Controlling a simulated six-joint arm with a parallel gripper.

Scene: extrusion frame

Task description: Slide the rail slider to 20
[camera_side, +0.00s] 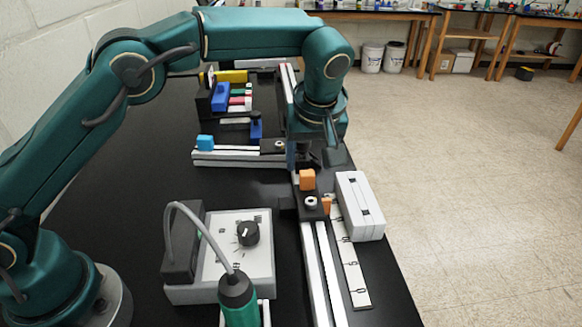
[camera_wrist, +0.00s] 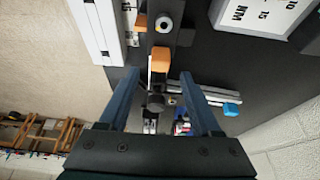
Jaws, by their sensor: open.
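The rail slider is a black carriage (camera_side: 312,208) on the silver rail (camera_side: 320,270). It carries an upright orange block (camera_side: 307,180), a pale round knob and a small orange pointer (camera_side: 326,205) towards the scale. In the wrist view, the orange block (camera_wrist: 160,59) and the knob (camera_wrist: 163,24) show at the top. A white scale strip (camera_side: 350,268) lies along the rail's right side; its figures are too small to read surely. My gripper (camera_side: 314,157) is open and empty just behind the block. In the wrist view, my fingertips (camera_wrist: 158,74) lie either side of the block's near end, apparently without gripping it.
A white case (camera_side: 361,208) stands right of the slider and hides part of the scale. A grey box with a black dial (camera_side: 248,234) and a green-handled tool (camera_side: 238,298) are at front left. Blue, yellow and red blocks (camera_side: 221,97) stand behind a crosswise rail (camera_side: 235,158).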

